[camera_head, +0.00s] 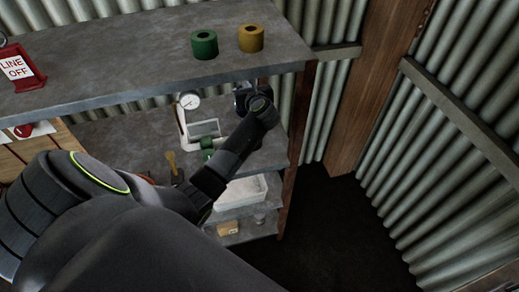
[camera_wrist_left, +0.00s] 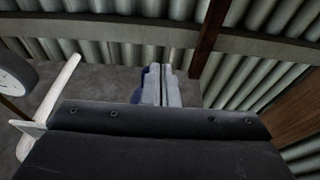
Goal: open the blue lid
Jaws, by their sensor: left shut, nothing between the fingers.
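My left arm comes in from the left in the head view and reaches over the middle shelf. Its fingertips are hidden there. In the left wrist view my left gripper (camera_wrist_left: 164,88) shows with its pale grey fingers together and nothing between them. A small dark blue part (camera_wrist_left: 137,97) shows just behind and to the left of the fingers. It may be the blue lid, but the fingers cover most of it. I cannot tell whether they touch it or how it stands. No blue lid is clear in the head view. My right gripper is in neither view.
A white stand with a round gauge (camera_head: 190,101) is close to my left arm. Green (camera_head: 204,44) and yellow (camera_head: 250,38) rolls stand on the top shelf (camera_head: 130,55), with a red LINE OFF sign (camera_head: 18,70). A white tray (camera_head: 243,190) is lower. Floor right of the post is clear.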

